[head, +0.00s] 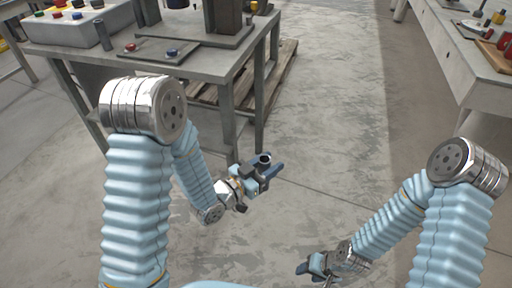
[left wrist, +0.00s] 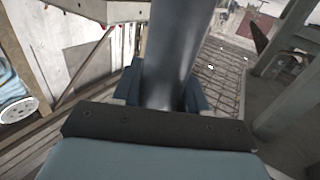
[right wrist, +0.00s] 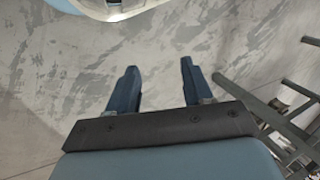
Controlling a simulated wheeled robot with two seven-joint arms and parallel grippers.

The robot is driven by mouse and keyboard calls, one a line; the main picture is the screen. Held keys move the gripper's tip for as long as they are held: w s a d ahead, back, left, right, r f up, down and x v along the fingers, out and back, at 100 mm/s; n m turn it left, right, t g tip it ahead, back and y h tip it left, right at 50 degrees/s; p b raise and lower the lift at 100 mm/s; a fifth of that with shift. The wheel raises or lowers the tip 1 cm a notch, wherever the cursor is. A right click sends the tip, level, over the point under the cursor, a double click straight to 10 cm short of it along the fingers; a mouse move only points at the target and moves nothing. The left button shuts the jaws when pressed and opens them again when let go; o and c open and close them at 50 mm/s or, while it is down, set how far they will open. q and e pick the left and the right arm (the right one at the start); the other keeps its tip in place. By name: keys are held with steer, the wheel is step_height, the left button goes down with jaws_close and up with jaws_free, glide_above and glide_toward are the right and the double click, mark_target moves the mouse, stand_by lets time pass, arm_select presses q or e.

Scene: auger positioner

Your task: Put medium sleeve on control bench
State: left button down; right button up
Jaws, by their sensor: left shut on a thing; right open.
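My left gripper (head: 268,172) is shut on a dark grey cylindrical sleeve (left wrist: 178,45), held above the floor in front of the bench. In the head view only the sleeve's dark round end (head: 265,158) shows clearly between the fingers; I cannot tell its size class. The bench (head: 205,62) at upper left is a grey metal table bearing a button panel, so it looks like the control bench. My right gripper (head: 308,266) is open and empty, low over the floor; its two fingers stand apart in the right wrist view (right wrist: 155,88).
On the bench stand a button panel (head: 72,32), a flat plate with a red and a blue button (head: 150,52), and a dark upright machine base (head: 215,38). A wooden pallet (head: 282,72) lies beneath. Another bench (head: 455,62) with tools stands at right. Floor between is clear.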

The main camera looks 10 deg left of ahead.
arm_select(q)
steer(key=shift+s+d, duration=0.1)
steer(key=shift+d, duration=0.1)
arm_select(e)
steer(key=w+a+r+n+h, duration=0.1)
steer(key=w+a+r+n, duration=0.1)
steer(key=w+r, duration=0.35)
steer(key=w+a+r+n, duration=0.2)
steer(key=w, duration=0.7)
steer(key=w+a+r+n+h, duration=0.1)
steer(key=w+a+r, duration=0.2)
steer(key=w, duration=0.4)
steer(key=w+a+r+n+h, duration=0.1)
steer(key=w+a+r+n, duration=0.15)
steer(key=r, duration=0.55)
steer(key=w+a+r+n, duration=0.1)
steer(key=w+a+r, duration=0.15)
steer(key=r, duration=0.55)
step_height(320, 180, up, 17)
steer(key=n+h, duration=0.1)
steer(key=n, duration=0.3)
glide_above(263, 158)
steer(key=shift+m+g, duration=0.25)
steer(key=shift+g, duration=0.05)
step_height(263, 158, down, 12)
steer(key=shift+r, duration=0.1)
